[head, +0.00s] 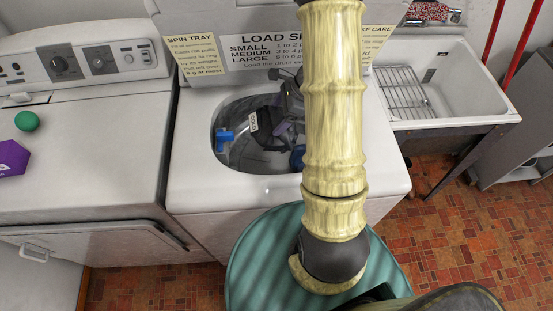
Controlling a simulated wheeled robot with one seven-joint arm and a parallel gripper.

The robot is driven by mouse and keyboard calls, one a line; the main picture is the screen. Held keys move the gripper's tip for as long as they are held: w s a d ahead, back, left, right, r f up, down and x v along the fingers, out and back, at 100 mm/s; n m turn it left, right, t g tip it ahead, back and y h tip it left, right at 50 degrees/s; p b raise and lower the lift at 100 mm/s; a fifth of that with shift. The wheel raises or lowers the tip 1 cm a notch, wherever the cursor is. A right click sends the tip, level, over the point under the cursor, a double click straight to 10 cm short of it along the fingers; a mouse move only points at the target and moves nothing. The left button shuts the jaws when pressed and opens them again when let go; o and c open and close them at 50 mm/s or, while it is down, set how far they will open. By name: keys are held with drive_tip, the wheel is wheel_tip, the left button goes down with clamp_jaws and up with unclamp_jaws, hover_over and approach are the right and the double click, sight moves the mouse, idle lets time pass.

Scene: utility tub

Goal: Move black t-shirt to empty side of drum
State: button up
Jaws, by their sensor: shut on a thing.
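The washer drum (222,112) is an open oval tub in the white top-loading machine in the middle of the head view. Dark cloth, which looks like the black t-shirt (272,138), bunches at the right of the drum's visible part. My gripper (285,112) reaches down into the drum, partly hidden behind my pale yellow arm. It is shut on the dark cloth, though the fingertips are hard to make out. The drum's left part shows bare grey metal and a blue piece (225,137). My arm hides the drum's right edge.
A tag reading COLD (253,122) lies in the drum. The raised lid (250,50) stands behind it. A white sink (450,85) is at right.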

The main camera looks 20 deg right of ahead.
drive_tip(key=w+a+f, duration=0.1)
drive_tip(key=a+f, duration=0.2)
drive_tip(key=f, duration=1)
drive_tip(key=shift+w+a+f+p, duration=0.15)
drive_tip(key=shift+a+f+p, duration=0.15)
drive_tip(key=shift+a+p, duration=0.05)
drive_tip(key=a, duration=0.1)
drive_tip(key=a+p, duration=0.1)
drive_tip(key=w+a+f, duration=0.1)
drive_tip(key=a, duration=0.1)
drive_tip(key=shift+w, duration=0.1)
drive_tip(key=shift+f, duration=0.1)
drive_tip(key=shift+f, duration=0.3)
